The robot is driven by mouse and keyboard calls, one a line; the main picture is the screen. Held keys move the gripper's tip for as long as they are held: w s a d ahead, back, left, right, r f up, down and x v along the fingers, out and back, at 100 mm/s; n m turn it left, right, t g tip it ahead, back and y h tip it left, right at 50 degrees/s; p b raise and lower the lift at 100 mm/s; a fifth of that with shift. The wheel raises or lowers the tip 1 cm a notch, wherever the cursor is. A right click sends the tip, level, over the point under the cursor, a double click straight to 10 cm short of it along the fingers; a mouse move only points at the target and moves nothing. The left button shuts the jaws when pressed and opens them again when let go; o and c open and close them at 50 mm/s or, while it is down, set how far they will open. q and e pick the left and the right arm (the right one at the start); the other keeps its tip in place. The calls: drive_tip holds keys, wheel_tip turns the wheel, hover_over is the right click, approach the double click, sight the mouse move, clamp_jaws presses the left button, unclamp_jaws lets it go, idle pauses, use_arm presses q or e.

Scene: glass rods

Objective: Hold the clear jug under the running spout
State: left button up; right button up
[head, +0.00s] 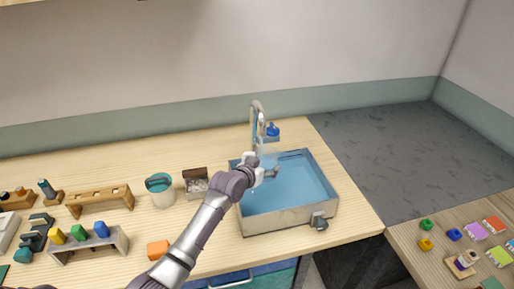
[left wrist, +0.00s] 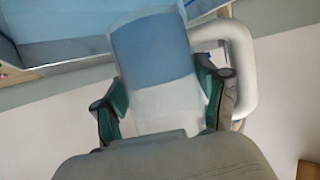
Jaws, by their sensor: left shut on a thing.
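The clear jug (left wrist: 155,60) is see-through and stands between the green-padded fingers of my left gripper (left wrist: 165,100) in the left wrist view. The fingers are shut on its sides. In the head view my left gripper (head: 268,174) is over the sink basin (head: 290,200), below the curved metal spout (head: 258,108). The jug is small and faint there, and its exact place under the outlet is hard to tell. A blue knob (head: 272,130) sits beside the spout. I cannot make out a water stream. My right gripper is not in view.
Left of the basin stand a teal-topped pot (head: 162,188), a small open box (head: 195,182), a wooden rack (head: 100,199) and an orange block (head: 157,249). A side table at right holds small coloured pieces. A pale loop (left wrist: 240,65) is beside the jug.

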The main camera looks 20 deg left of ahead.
use_arm(q)
drive_tip(key=s+d+p, duration=0.4)
drive_tip(key=s+p, duration=0.1)
drive_tip(key=s, duration=0.1)
drive_tip(key=shift+s+d, duration=0.3)
drive_tip(key=shift+s, duration=0.05)
